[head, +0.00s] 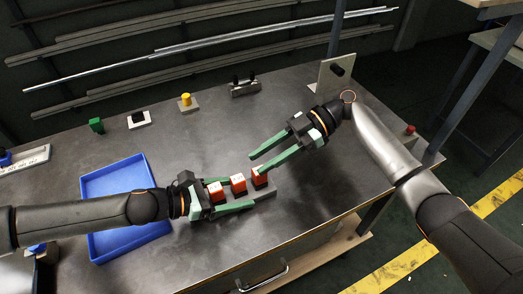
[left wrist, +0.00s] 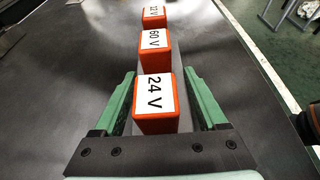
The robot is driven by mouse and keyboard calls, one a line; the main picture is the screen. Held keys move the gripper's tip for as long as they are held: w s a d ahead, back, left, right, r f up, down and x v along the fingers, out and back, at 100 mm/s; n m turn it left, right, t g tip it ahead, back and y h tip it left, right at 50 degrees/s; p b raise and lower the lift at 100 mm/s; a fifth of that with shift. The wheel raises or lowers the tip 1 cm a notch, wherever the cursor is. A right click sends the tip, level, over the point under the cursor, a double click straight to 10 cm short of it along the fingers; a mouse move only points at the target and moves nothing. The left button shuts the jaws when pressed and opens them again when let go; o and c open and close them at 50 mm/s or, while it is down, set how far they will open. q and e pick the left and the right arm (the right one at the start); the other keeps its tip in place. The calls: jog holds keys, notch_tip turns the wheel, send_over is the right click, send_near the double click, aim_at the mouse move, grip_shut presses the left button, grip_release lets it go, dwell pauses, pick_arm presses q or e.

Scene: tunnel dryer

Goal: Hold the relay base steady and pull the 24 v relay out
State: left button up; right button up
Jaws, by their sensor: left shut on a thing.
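A grey relay base (head: 266,192) lies on the bench with three red, white-topped relays in a row on it. The 24 V relay (left wrist: 155,98) is nearest my left gripper in the left wrist view; in the head view this is the leftmost relay (head: 216,193). The 60 V relay (left wrist: 155,45) is in the middle, and the third relay (left wrist: 153,16) is farthest. My left gripper (head: 238,193) is shut on the base, its green fingers along both sides. My right gripper (head: 256,165) is open and empty, its fingertips close to the far-end relay.
A blue tray (head: 108,181) lies left, partly behind my left arm. Along the back stand a green block (head: 96,125), a yellow-topped piece (head: 186,101), a black-topped piece (head: 138,119) and a dark fixture (head: 245,88). An upright plate (head: 335,75) stands behind my right gripper.

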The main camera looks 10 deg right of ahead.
aim_at(231, 181)
jog(key=x, duration=1.1)
jog(key=shift+s+a+f, duration=0.1)
jog(key=shift+a+f, duration=0.05)
jog(key=shift+c, duration=0.2)
grip_shut()
dwell(0.5)
